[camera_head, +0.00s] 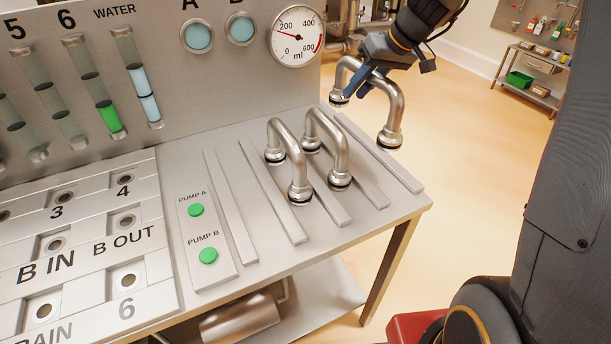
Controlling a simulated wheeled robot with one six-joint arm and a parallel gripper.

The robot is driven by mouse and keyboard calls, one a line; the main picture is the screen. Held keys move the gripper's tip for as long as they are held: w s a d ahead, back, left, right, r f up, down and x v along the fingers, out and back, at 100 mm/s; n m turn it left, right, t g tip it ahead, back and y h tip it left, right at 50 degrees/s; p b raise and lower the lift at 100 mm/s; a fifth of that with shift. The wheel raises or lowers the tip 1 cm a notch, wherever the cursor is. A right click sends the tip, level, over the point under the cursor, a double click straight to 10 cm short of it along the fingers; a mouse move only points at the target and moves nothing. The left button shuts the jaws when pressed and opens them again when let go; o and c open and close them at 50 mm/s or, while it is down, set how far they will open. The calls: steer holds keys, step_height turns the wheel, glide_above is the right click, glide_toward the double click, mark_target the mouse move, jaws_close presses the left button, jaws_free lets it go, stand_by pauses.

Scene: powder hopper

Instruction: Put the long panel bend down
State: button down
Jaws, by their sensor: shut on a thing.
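The long panel bend (396,104) is a shiny metal pipe bent down at both ends, with a collar at each end. My gripper (362,84) reaches in from the top right and is shut on the bend's upper span, its blue fingers around the pipe. The bend is near the panel table's (412,203) far right edge. Its near end shows beside the rightmost raised strip; I cannot tell whether either end touches the surface.
Two similar bends, one (287,150) left and one (338,146) right, stand upright on the panel among raised strips. Pump buttons (196,210) and a labelled port board (92,214) lie left. A gauge (297,37) is behind. Open floor lies right of the table.

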steer(key=shift+f+p, duration=1.05)
steer(key=shift+f, duration=4.05)
steer(key=shift+f, duration=0.1)
steer(key=c, duration=1.5)
jaws_free()
steer(key=shift+o, duration=0.2)
steer(key=b+v, duration=0.3)
steer(key=v, duration=0.9)
